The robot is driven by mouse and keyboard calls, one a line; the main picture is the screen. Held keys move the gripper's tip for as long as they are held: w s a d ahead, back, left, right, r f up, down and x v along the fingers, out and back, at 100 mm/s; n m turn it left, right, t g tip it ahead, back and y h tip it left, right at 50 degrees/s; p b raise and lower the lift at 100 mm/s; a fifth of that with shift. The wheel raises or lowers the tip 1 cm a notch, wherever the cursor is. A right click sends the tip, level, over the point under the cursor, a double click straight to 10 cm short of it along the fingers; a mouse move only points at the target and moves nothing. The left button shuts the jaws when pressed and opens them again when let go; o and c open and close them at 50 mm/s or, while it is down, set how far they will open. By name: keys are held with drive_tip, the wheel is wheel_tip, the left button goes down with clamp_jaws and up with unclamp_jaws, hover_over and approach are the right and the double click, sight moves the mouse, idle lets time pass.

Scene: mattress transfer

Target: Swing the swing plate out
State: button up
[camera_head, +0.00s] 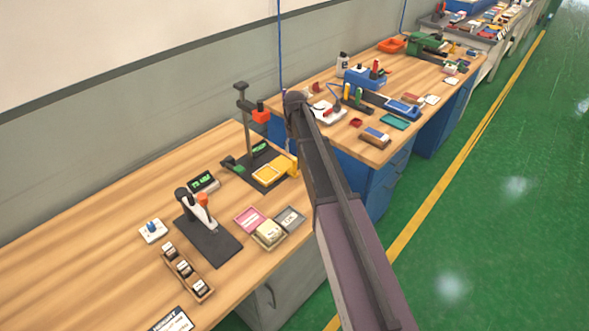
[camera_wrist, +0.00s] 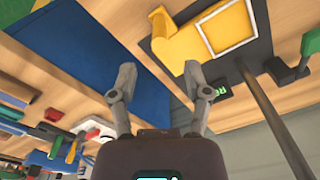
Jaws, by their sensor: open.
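The swing plate (camera_head: 268,173) is a yellow plate over a dark base, beside an upright post on the near bench. In the wrist view the yellow plate (camera_wrist: 196,38) is at the top right of centre. It has a white square outline and a yellow tab (camera_wrist: 160,22) at its left end. My gripper (camera_wrist: 160,78) is open and empty, its two fingers apart below the plate in the picture. The right fingertip shows close to the dark base's edge; I cannot tell whether it touches. In the head view my arm hides most of the gripper.
The post (camera_head: 247,130) with an orange-red part rises behind the plate. A lever press (camera_head: 205,228), a display box (camera_head: 203,182) and small trays (camera_head: 290,217) stand nearby on the bench. A second bench (camera_head: 420,75) with blue drawers lies behind. The green floor at right is clear.

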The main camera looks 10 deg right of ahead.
sight(295, 159)
drive_tip(key=shift+f+b, duration=4)
drive_tip(key=shift+f, duration=0.25)
clamp_jaws()
